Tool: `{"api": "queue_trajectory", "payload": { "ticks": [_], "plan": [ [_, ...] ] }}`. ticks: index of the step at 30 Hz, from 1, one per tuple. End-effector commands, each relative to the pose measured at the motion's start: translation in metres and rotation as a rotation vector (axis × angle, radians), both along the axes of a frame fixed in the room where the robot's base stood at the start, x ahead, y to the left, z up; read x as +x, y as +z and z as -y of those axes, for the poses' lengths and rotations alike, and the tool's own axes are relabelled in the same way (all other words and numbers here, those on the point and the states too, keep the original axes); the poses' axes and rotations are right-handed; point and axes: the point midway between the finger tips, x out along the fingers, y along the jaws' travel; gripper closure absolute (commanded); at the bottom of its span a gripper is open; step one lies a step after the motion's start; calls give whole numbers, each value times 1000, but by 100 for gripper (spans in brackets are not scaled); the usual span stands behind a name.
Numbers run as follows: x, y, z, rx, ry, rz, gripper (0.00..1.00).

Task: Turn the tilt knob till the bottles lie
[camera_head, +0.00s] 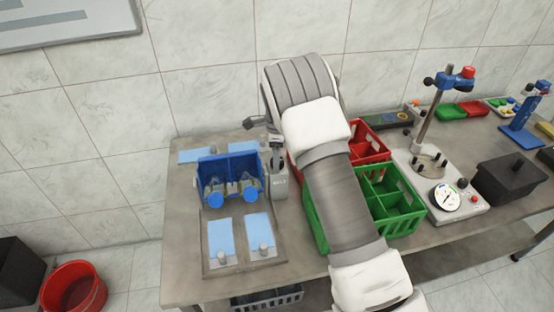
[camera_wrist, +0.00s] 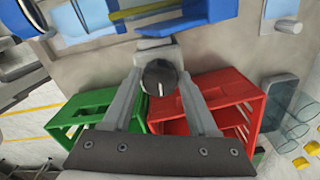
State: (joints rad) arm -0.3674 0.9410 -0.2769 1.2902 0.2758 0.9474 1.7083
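The tilt knob (camera_wrist: 159,77) is round and dark with a white pointer line, seen in the wrist view on a grey housing. The same housing (camera_head: 280,188) stands just right of the blue bottle cradle (camera_head: 229,168) in the head view. Clear bottles (camera_head: 233,186) with blue caps lean out of the cradle's front, caps toward the camera; their exact angle is unclear. My gripper (camera_wrist: 159,84) is open, one finger on each side of the knob, with small gaps apparent.
A green crate (camera_head: 395,222) and a red crate (camera_head: 371,139) stand right of the housing, partly behind my arm. A tray with light-blue pads (camera_head: 221,238) lies in front of the cradle. A gauge stand (camera_head: 443,197) is farther right.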

Motion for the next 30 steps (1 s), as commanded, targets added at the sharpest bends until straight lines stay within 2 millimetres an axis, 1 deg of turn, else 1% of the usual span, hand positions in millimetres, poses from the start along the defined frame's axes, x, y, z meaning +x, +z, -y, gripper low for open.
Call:
{"api": "queue_trajectory", "payload": {
  "ticks": [1,2,3,10,13,24,27,30],
  "plan": [
    [0,0,0,0,1,0,30],
    [0,0,0,0,1,0,25],
    [0,0,0,0,1,0,22],
    [0,0,0,0,3,0,22],
    [0,-1,0,1,44,0,22],
    [0,-1,1,1,496,0,22],
    [0,-1,0,0,586,0,22],
    [0,0,0,0,628,0,22]
  ]
}}
